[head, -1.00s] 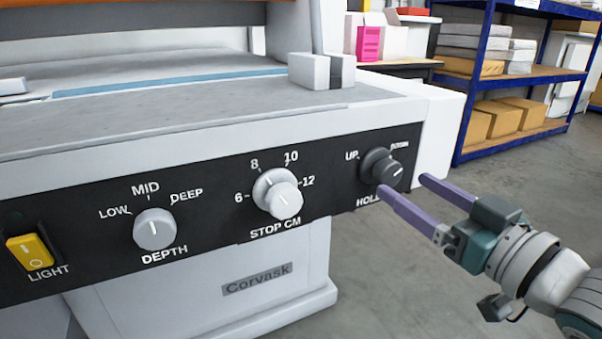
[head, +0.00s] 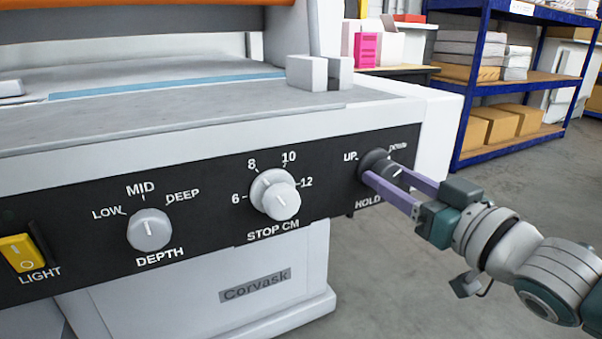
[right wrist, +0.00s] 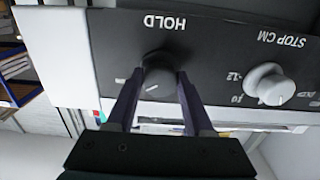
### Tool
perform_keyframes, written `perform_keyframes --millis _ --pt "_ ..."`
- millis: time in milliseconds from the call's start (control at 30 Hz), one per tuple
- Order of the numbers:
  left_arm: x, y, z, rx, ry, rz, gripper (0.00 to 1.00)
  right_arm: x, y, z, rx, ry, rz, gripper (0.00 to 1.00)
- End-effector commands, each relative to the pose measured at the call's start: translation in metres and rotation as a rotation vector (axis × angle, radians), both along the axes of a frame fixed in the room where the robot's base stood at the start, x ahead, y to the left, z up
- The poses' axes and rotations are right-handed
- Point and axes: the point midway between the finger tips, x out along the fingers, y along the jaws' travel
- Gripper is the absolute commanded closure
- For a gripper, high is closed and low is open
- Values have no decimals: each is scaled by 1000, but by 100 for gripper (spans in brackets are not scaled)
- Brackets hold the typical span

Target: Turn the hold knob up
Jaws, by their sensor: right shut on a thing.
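The dark grey hold knob (head: 374,159) is at the right end of the black control panel, between the UP and DOWN marks. My right gripper (head: 384,174) has its two purple fingers on either side of the knob, shut on it. In the right wrist view the knob (right wrist: 158,76) shows upside down between the fingertips (right wrist: 160,78). Its white pointer line there leans to the lower left, toward the DOWN side. The fingers partly cover the knob in the head view. My left gripper is not in view.
The stop knob (head: 275,195) and depth knob (head: 150,230) sit left of the hold knob, with a yellow light switch (head: 22,253) at far left. Blue shelving (head: 520,80) with boxes stands behind at right. The floor right of the machine is clear.

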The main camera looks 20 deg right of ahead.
Motion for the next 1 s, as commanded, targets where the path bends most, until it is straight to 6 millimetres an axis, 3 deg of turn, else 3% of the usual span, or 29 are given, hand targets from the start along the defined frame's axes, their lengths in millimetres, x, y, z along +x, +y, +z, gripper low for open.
perform_keyframes --millis 33,333,667,1000 --pt "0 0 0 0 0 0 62 0 0 0 0 0 0 67" --pt "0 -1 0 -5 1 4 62 0 0 0 0 0 1 100" --pt "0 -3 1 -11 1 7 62 0 0 0 -35 -4 1 100" --pt "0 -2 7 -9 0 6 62 0 -1 1 -250 -20 -1 100"
